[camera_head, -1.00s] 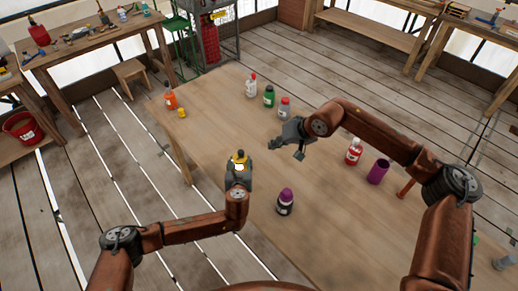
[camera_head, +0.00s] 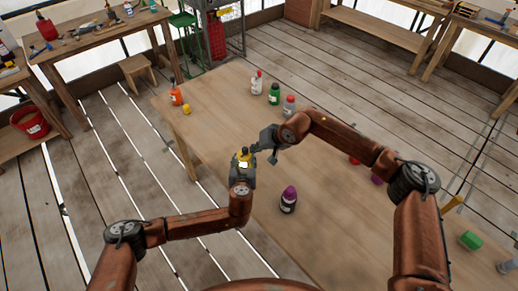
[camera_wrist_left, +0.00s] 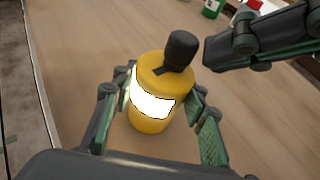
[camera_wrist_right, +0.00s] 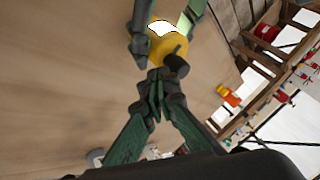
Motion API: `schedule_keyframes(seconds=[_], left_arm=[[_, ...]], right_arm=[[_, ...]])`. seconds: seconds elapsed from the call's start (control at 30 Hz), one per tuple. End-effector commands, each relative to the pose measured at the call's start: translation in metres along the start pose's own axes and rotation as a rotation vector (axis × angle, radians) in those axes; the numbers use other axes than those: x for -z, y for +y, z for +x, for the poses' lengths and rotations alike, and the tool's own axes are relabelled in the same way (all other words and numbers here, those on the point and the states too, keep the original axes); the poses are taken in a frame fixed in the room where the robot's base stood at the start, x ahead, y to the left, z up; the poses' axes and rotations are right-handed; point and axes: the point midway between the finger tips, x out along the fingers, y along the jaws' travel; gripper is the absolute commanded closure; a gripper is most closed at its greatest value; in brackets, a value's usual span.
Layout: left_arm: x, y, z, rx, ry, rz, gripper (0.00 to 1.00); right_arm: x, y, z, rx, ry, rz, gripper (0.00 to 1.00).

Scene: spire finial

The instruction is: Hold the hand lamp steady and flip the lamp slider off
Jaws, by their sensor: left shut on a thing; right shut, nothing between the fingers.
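The hand lamp (camera_head: 244,161) is yellow with a bright white glowing band and a dark knob on top. It stands upright between the fingers of my left gripper (camera_head: 243,172), near the table's left edge. In the left wrist view the lamp (camera_wrist_left: 150,118) sits between the two green-padded fingers. My right gripper (camera_head: 262,144) is shut and empty, its tips close beside the dark knob (camera_wrist_left: 181,50). In the right wrist view its closed tips (camera_wrist_right: 157,82) are just below the knob (camera_wrist_right: 176,66); I cannot tell whether they touch. The slider is not clearly distinguishable from the knob.
A purple-capped dark bottle (camera_head: 289,200) stands right of the lamp. White (camera_head: 257,83), green (camera_head: 274,94) and grey-red (camera_head: 289,106) bottles stand at the table's back. An orange bottle (camera_head: 176,97) and small yellow item (camera_head: 187,109) stand at the far left corner.

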Motion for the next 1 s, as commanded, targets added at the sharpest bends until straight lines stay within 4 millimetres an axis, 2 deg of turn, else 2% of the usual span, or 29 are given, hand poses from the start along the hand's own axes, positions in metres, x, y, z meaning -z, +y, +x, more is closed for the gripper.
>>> schedule_keyframes(seconds=[0.27,0.5,0.83,1.0], left_arm=[[0.0,0.0,0.0,0.001,0.0,0.0,0.88],[0.0,0.0,0.0,0.001,0.0,0.0,0.88],[0.0,-0.001,0.0,0.001,0.0,0.0,0.88],[0.0,0.0,0.0,0.001,0.001,0.0,0.88]], right_arm=[[-0.002,-0.002,0.0,0.001,-0.001,-0.001,1.0],[-0.017,-0.02,0.001,0.002,-0.001,-0.001,1.0],[-0.016,-0.017,0.001,0.001,0.0,0.001,1.0],[-0.016,0.001,-0.008,-0.001,0.0,0.003,1.0]])
